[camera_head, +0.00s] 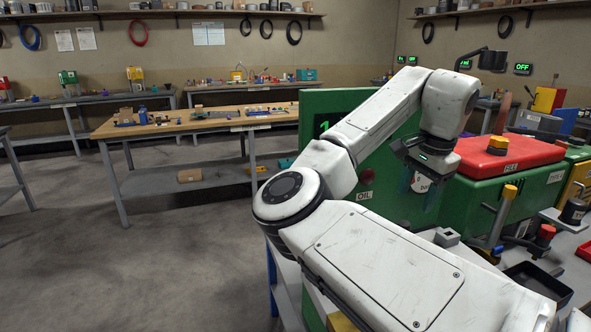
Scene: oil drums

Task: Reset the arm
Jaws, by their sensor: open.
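My white arm spans the right half of the head view, bent at the elbow and folded over to a downward-facing wrist. My gripper (420,190) hangs below the wrist with its fingers apart and nothing seen between them. It is in front of a green panel (318,105) marked OIL and left of a green machine (532,192) with a red lid (506,155) marked FILL. The lower part of the panel is hidden behind my arm.
A workbench with a wooden top (215,122) stands beyond open grey floor (120,255) at left. At right, a black tray (538,282), a yellow-capped lever (503,212) and a red-topped fitting (543,238) crowd the bench close to my arm.

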